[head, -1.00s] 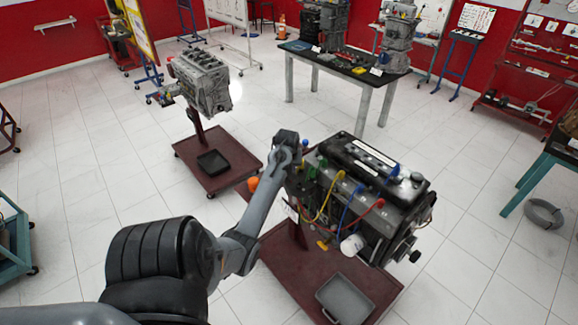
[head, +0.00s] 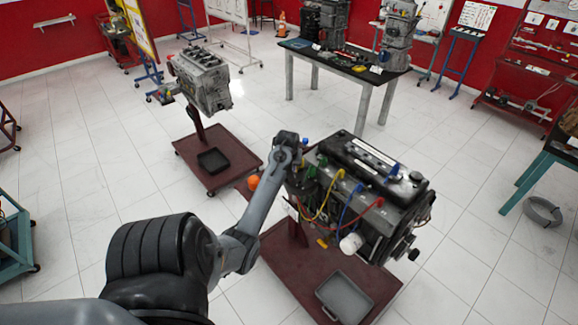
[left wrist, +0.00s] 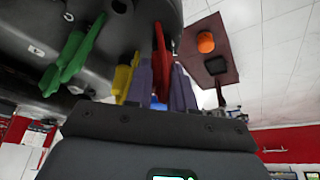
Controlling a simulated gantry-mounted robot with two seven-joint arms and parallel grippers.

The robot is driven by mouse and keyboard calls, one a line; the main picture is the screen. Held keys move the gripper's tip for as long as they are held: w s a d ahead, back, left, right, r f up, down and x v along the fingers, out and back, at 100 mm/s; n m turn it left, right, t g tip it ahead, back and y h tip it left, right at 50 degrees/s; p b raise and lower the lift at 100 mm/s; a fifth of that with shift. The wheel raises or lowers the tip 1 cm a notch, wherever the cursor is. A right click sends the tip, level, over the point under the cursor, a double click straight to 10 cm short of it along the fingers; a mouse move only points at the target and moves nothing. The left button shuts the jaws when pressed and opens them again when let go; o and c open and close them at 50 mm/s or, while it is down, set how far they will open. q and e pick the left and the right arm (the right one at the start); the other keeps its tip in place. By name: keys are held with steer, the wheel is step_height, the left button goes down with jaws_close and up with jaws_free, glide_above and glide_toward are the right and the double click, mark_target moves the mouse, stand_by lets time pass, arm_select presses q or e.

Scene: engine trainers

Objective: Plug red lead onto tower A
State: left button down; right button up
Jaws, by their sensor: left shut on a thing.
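The red lead (left wrist: 160,60) stands between the fingers of my left gripper (left wrist: 161,85) in the left wrist view, and the gripper is shut on it. Its upper end overlaps a dark rounded housing (left wrist: 100,30); I cannot tell whether it is seated. Green leads (left wrist: 72,58) and a yellow lead (left wrist: 125,78) stand to the left. In the head view my left gripper (head: 298,172) is at the left end of the black-topped engine (head: 375,165), its fingertips unclear. A red cable (head: 352,218) runs to a red boot on the engine. No tower letter is readable. My right gripper is not in view.
The engine stands over a dark red base with a grey tray (head: 345,297). A second engine (head: 200,80) on a red stand (head: 218,168) is behind to the left. A table (head: 345,65) with parts stands at the back. White floor lies open between them.

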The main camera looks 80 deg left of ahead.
arm_select(q)
steer(key=shift+f+p, duration=0.2)
steer(key=shift+p, duration=0.1)
stand_by(0.4)
steer(key=c, duration=0.9)
jaws_free()
